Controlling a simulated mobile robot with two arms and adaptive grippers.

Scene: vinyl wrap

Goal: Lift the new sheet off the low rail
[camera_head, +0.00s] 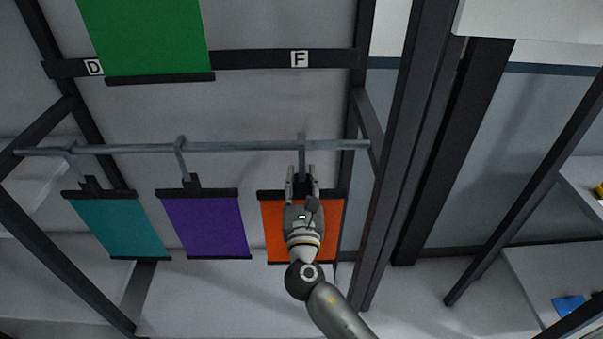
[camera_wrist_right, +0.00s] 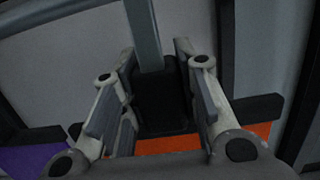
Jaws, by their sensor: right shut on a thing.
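An orange sheet (camera_head: 333,226) with dark bars at its top and bottom hangs from a hook at the right end of the low grey rail (camera_head: 230,147). My right gripper (camera_head: 302,176) is in front of it, its fingers on either side of the sheet's dark top tab. In the right wrist view the fingers (camera_wrist_right: 157,98) close around the dark tab (camera_wrist_right: 164,95), with orange (camera_wrist_right: 165,146) below it. The hook still runs up from the tab to the rail. My arm hides the middle of the sheet. My left gripper is not in view.
A purple sheet (camera_head: 205,228) and a teal sheet (camera_head: 122,228) hang from the same rail to the left. A green sheet (camera_head: 148,38) hangs higher, by the upper bar (camera_head: 255,59) with labels D and F. Dark posts (camera_head: 405,150) stand just right of the orange sheet.

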